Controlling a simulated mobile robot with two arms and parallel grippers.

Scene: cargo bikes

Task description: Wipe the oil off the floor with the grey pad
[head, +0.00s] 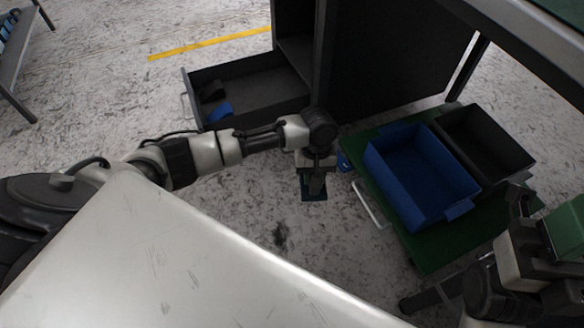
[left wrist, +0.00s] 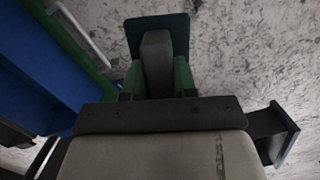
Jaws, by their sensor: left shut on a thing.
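My left gripper (head: 313,182) reaches down over the floor between the open drawer and the green cart. It is shut on the grey pad, which has a grey grip block (left wrist: 157,62) between the green fingers (left wrist: 158,82) and a dark teal plate (left wrist: 190,32) behind it. In the head view the pad's dark plate (head: 314,196) shows just below the gripper; I cannot tell whether it touches the floor. A dark smudge that looks like the oil (head: 280,236) lies on the floor, below and left of the pad in the picture. My right gripper (head: 520,203) is at the right edge, its jaws unclear.
A green cart (head: 425,262) carries a blue bin (head: 410,200) and a black bin (head: 500,135). A pale handle (head: 370,205) juts from its left side. A dark cabinet has an open drawer (head: 255,115) holding a blue item (head: 220,112). Floor around the smudge is clear.

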